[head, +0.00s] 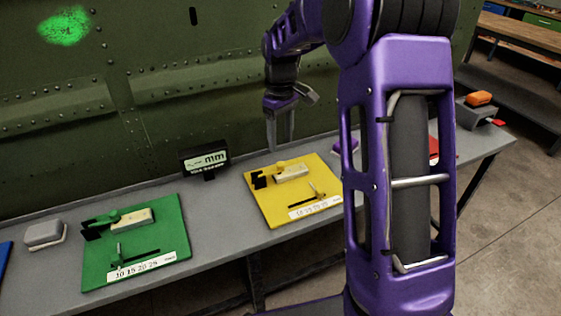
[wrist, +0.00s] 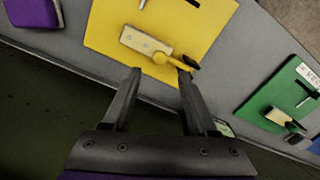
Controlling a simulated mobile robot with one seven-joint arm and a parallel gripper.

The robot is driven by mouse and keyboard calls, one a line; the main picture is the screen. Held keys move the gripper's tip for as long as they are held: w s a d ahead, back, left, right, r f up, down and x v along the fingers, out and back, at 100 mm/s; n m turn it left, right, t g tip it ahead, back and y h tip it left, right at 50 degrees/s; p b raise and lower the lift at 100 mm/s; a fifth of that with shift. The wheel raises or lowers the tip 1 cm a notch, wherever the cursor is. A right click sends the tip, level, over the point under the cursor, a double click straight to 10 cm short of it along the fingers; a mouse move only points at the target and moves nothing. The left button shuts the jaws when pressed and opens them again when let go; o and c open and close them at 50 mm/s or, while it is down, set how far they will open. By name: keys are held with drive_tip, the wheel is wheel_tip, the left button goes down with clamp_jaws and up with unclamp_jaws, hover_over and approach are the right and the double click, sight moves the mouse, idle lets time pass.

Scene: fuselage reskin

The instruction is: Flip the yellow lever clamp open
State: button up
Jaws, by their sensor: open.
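The yellow lever clamp (head: 281,164) is mounted on the yellow board (head: 262,205), beside a cream block (head: 293,172). In the wrist view the clamp (wrist: 173,60) shows a round yellow pivot and a short arm with a black end. It lies at the edge of the cream block (wrist: 146,40). My gripper (head: 280,148) points down above the back of the yellow board. In the wrist view my gripper (wrist: 159,73) is open and empty, its two fingertips apart on either side of the clamp's pivot in the picture. I cannot tell the height gap.
A green board (head: 98,275) with a similar clamp stands to the left on the grey bench. A small display (head: 205,160) stands behind, between the boards. The riveted green panel (head: 150,80) rises at the back. A grey box (head: 45,234) lies far left.

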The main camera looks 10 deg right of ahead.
sight(281, 162)
wheel_tip(281, 162, down, 8)
drive_tip(key=shift+r+b, duration=0.2)
drive_tip(key=shift+b, duration=0.1)
clamp_jaws()
idle(1.3)
